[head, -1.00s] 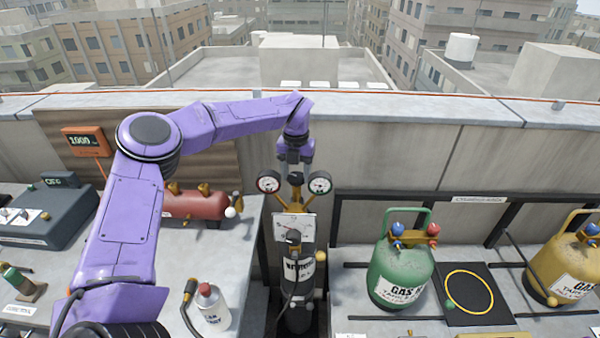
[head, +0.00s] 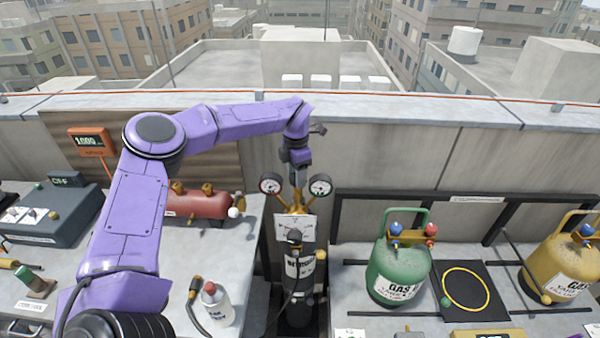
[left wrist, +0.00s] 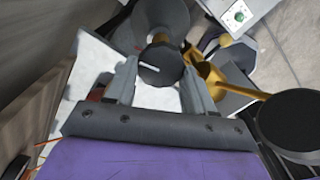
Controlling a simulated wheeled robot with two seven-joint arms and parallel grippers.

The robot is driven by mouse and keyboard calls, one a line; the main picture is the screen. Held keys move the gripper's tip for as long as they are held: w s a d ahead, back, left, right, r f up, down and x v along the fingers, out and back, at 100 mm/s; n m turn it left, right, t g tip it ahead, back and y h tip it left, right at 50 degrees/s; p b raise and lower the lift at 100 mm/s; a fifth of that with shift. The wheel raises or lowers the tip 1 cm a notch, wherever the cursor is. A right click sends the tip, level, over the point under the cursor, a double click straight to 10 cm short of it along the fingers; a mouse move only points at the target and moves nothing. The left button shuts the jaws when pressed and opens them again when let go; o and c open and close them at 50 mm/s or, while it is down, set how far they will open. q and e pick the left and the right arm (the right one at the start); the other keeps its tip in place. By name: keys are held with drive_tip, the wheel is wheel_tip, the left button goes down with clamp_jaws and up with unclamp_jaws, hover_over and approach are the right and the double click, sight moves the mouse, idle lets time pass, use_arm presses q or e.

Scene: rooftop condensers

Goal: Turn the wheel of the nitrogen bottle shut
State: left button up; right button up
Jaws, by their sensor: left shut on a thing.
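The nitrogen bottle (head: 299,268) stands upright and dark with a white label, in a gap between two benches. Its brass regulator carries two round gauges, the left one (head: 270,185) and the right one (head: 320,187). My left gripper (head: 297,188) points down at the top of the bottle between the gauges. In the left wrist view the fingers (left wrist: 160,85) are on either side of a dark round wheel (left wrist: 162,62) with a white mark, shut on it. In the head view the gripper largely hides the wheel. My right gripper is in neither view.
A white plate (head: 294,226) with a dial hangs in front of the bottle. A green gas cylinder (head: 398,265) and a yellow one (head: 562,262) stand on the right bench. A red tank (head: 197,204) and a white bottle (head: 216,306) are on the left bench. A parapet runs behind.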

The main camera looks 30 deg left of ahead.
use_arm(q)
drive_tip(key=shift+w+a+r+m+p, duration=0.15)
drive_tip(key=shift+m+p, duration=0.15)
drive_tip(key=shift+m, duration=1.1)
drive_tip(key=o, duration=1)
drive_tip(key=shift+o, duration=0.2)
drive_tip(key=shift+w+f, duration=0.1)
drive_tip(key=shift+f, duration=0.1)
drive_tip(key=shift+r, duration=0.1)
wheel_tip(320, 180, up, 10)
drive_tip(key=b, duration=0.2)
drive_tip(key=shift+r+b, duration=0.2)
drive_tip(key=shift+b, duration=0.15)
